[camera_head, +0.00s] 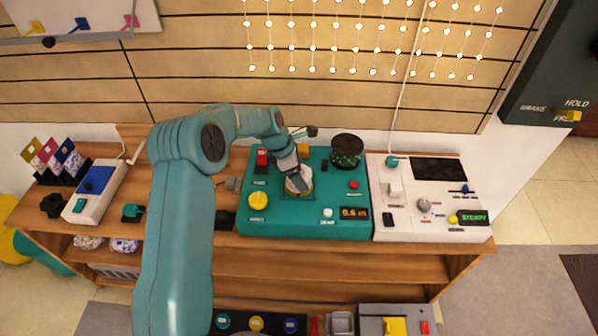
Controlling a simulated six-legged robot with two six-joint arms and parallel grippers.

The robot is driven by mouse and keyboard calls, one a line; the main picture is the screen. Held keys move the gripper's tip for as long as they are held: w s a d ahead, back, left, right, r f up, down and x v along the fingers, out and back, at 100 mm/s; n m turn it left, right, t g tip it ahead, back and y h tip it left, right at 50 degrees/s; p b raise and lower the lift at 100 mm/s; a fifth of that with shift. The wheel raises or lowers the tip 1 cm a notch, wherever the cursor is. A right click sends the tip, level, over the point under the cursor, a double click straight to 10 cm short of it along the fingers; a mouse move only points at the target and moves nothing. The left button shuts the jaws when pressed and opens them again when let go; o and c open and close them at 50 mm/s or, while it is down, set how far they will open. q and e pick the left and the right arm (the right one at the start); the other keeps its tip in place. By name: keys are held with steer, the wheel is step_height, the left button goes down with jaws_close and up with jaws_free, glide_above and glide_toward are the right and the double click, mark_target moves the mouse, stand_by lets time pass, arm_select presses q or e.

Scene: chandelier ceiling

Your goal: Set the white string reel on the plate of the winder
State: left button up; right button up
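A teal console (277,216), which looks like the winder, stands on the wooden bench. A small white round thing (298,187), likely the white string reel, is at the console's square plate area, partly hidden by my gripper. My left arm reaches in from the left, and its gripper (297,181) points down right at this white thing. The fingers are too small and covered to tell whether they grip it. I cannot tell whether the reel rests on the plate. My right gripper is not in view.
A dark drum (347,151) stands at the console's back right. A yellow knob (258,200) and a lit display (354,212) are on its front. A white machine (428,205) adjoins on the right. A blue-topped device (97,185) is at left.

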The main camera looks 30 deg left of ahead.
arm_select(q)
steer(key=shift+f+b, duration=0.3)
steer(key=shift+f, duration=0.35)
stand_by(0.4)
steer(key=o, duration=0.9)
steer(key=shift+c, duration=0.2)
steer(key=shift+r, duration=0.15)
steer(key=shift+r+p, duration=3.55)
steer(key=shift+r, duration=0.9)
steer(key=shift+f, duration=0.1)
steer(key=shift+s, duration=0.1)
